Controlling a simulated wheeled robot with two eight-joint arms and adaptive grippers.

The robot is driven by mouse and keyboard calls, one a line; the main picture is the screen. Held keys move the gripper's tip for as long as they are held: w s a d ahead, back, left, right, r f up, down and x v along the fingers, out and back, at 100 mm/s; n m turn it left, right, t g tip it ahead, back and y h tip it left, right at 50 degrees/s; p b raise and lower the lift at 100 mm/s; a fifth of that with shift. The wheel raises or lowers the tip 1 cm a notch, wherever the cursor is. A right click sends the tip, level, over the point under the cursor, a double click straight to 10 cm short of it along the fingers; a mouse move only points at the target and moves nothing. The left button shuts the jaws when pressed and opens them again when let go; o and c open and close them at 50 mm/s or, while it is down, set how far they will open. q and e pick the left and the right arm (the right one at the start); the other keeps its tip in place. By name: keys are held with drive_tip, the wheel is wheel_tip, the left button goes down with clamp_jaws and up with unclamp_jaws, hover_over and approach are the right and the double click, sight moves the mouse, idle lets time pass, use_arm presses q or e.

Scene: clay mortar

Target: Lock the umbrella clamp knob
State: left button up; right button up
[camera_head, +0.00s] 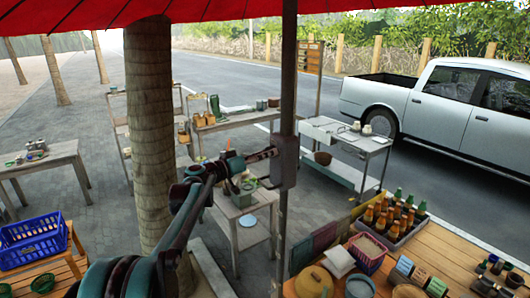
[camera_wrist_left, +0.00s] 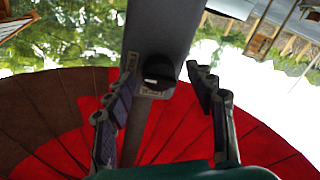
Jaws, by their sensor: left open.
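A dark upright umbrella pole (camera_head: 289,80) stands in the middle of the head view, with a grey-brown clamp block (camera_head: 286,162) on it. My left gripper (camera_head: 268,155) comes in from the left and its tips are close to the block. In the left wrist view the grey clamp body (camera_wrist_left: 160,28) carries a round black knob (camera_wrist_left: 158,70) at its end. The open fingers of my left gripper (camera_wrist_left: 164,72) stand on both sides of the knob, with gaps visible. Whether they touch the clamp cannot be told. My right gripper is in no view.
The red canopy (camera_head: 200,10) spans overhead. A thick trunk (camera_head: 152,120) stands left of the pole, behind my arm. A wooden table (camera_head: 440,255) with bottles and crockery is at lower right. A metal cart (camera_head: 345,150) and white pickup (camera_head: 450,100) are beyond.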

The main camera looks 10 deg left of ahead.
use_arm(q)
drive_tip(key=shift+d, duration=0.15)
drive_tip(key=shift+w, duration=0.1)
drive_tip(key=c, duration=1.2)
drive_tip(key=shift+o, duration=0.2)
drive_tip(key=shift+n, duration=0.3)
drive_tip(key=n+b, duration=0.1)
drive_tip(key=n, duration=0.4)
drive_tip(key=n+g+b, duration=0.1)
drive_tip(key=n, duration=0.4)
drive_tip(key=n+b, duration=0.1)
drive_tip(key=n, duration=0.5)
drive_tip(key=shift+r+g, duration=0.25)
drive_tip(key=shift+g, duration=0.15)
drive_tip(key=shift+n, duration=0.3)
